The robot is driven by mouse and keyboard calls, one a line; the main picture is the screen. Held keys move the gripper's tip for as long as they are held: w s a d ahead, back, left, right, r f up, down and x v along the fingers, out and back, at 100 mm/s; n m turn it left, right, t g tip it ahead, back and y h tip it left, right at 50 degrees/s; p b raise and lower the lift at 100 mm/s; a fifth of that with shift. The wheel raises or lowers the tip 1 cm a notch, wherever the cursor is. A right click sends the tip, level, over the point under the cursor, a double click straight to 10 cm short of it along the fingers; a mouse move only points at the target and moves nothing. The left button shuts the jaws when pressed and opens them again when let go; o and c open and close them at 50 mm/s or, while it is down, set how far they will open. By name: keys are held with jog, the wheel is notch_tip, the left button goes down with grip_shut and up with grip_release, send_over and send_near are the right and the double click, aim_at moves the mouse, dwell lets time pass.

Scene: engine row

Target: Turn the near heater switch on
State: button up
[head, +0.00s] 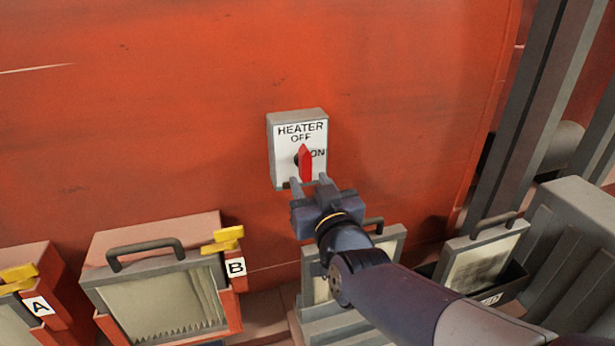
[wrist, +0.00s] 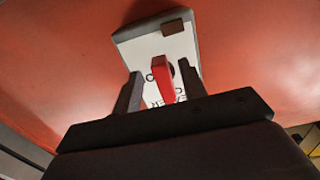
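The heater switch (head: 275,150) is a grey box with a white face on the red wall, marked HEATER, OFF at the top and ON at the right. Its red handle (head: 305,160) stands upright, with its tip toward OFF. My gripper (head: 309,182) is just below and in front of the handle, its fingers apart on either side of the handle's lower end. In the wrist view the red handle (wrist: 162,78) shows between the two open fingers, with a gap on each side. I cannot tell how deep the fingers reach around it.
Below left are framed filter panels with handles and yellow latches, labelled A (head: 38,306) and B (head: 236,267). More framed panels (head: 480,258) stand below right, near grey posts (head: 530,120). The red wall around the switch is clear.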

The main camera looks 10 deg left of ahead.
jog(key=shift+x, duration=1.25)
jog(key=shift+c, duration=0.6)
jog(key=shift+r, duration=0.1)
grip_shut()
